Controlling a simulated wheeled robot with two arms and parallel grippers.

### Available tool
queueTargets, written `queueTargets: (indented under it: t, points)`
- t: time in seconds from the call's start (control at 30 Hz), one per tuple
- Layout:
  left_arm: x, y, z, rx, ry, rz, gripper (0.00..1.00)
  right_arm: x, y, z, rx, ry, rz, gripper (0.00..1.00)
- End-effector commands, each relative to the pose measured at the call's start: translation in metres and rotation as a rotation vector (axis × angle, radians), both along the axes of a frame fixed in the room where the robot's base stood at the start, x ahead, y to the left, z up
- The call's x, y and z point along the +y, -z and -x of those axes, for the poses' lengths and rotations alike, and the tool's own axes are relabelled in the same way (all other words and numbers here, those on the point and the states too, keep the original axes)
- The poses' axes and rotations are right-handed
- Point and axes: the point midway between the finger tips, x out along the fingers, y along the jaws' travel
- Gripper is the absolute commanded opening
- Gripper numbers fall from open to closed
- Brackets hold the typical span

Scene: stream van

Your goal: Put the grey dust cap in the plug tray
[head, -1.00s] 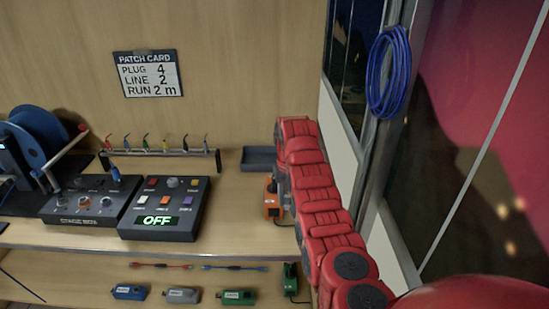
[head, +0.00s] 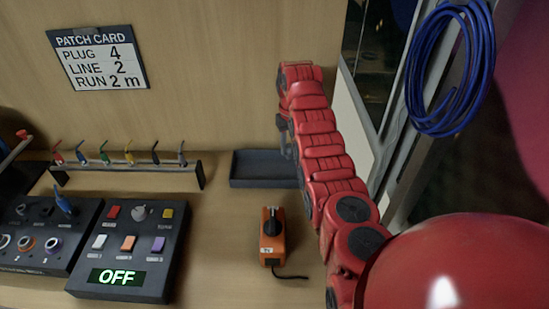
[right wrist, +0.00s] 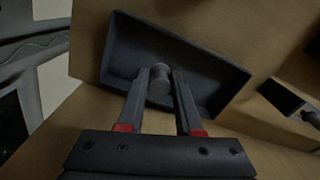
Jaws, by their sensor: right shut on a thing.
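The grey dust cap (right wrist: 159,80) is a small cylinder between the fingertips of my right gripper (right wrist: 160,85) in the right wrist view. The gripper is shut on it. The plug tray (head: 262,184) is a shallow dark tray on the counter against the back wall; in the right wrist view its bare floor (right wrist: 215,78) shows around the cap. The cap is over the tray's inside; I cannot tell its height above the floor. In the head view my right gripper (head: 287,145) is at the tray's right part, and the cap is hidden. My left gripper is not in view.
An orange device (head: 272,240) with a cable stands in front of the tray. A rack (head: 130,175) with several coloured plugs is left of it, with a control box (head: 130,250) showing OFF in front. Blue coiled cable (head: 450,70) hangs at the right.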

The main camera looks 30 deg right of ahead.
Motion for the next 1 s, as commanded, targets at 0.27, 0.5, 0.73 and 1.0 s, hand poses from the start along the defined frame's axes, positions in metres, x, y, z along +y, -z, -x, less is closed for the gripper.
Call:
queueTargets:
  t: [0.27,0.5,0.73,1.0]
  points:
    - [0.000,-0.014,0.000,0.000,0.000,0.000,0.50,0.001,0.033,0.001,0.005,0.000,-0.003,0.00]
    - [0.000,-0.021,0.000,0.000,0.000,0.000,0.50,0.001,0.067,0.001,0.003,0.000,-0.002,0.00]
    - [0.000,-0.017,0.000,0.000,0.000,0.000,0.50,0.000,0.094,0.001,0.003,0.000,-0.001,0.00]
    - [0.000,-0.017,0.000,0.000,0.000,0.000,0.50,0.000,0.101,0.001,0.001,0.001,0.000,0.00]
